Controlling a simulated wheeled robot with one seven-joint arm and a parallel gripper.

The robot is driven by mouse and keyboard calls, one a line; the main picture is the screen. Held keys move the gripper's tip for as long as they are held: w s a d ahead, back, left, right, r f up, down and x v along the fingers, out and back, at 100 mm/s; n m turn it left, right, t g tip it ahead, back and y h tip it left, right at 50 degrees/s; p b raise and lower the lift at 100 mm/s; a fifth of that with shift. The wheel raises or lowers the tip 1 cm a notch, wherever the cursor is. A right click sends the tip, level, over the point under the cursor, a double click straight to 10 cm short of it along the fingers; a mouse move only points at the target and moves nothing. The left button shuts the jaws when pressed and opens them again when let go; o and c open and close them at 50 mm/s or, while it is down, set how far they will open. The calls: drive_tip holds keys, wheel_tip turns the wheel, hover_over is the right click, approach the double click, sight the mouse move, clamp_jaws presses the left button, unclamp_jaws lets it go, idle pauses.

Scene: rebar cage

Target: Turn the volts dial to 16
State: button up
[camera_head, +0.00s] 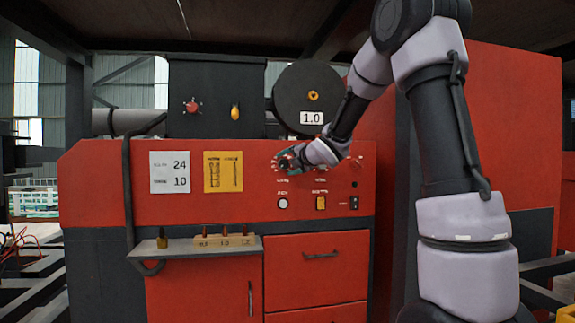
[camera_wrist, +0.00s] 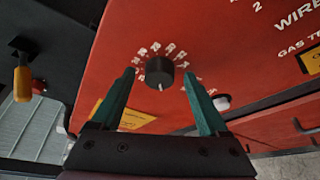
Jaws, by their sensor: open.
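The black round dial (camera_wrist: 159,72) sits on the red panel in the wrist view, ringed by white marks too small to read. A pale pointer line on it points toward the lower side of the picture. My gripper (camera_wrist: 158,82) has its two green fingers apart, one on each side of the dial, with gaps between them and the knob. In the head view my gripper (camera_head: 290,160) is at the left end of the row of dials and hides the dial there. A white card (camera_head: 170,172) on the panel reads 24 and 10.
A yellow card (camera_head: 223,171), a white button (camera_head: 283,203) and a yellow switch (camera_head: 320,202) are on the panel. A shelf (camera_head: 190,249) with small labelled pegs juts out below left. A reel marked 1.0 (camera_head: 311,98) is above. Drawers (camera_head: 320,268) lie below.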

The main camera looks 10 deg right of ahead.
drive_tip(key=v, duration=1)
drive_tip(key=shift+s, duration=0.4)
drive_tip(key=shift+d+r, duration=0.1)
drive_tip(key=s+d+m+g+h, duration=0.2)
drive_tip(key=s+d+m+h, duration=0.45)
drive_tip(key=s+m, duration=0.75)
drive_tip(key=s+a+f+m+g+y, duration=0.1)
drive_tip(key=s+a+f+m+g, duration=0.1)
drive_tip(key=s+m, duration=0.5)
drive_tip(key=s+a+f+m+g+y, duration=0.2)
drive_tip(key=s+a+f+m+g, duration=0.1)
drive_tip(key=s+f+m, duration=0.3)
drive_tip(key=s+m, duration=0.2)
drive_tip(key=m, duration=0.2)
drive_tip(key=shift+s+f+m+g, duration=0.2)
drive_tip(key=shift+s+m+g, duration=0.15)
drive_tip(key=shift+m+g, duration=0.05)
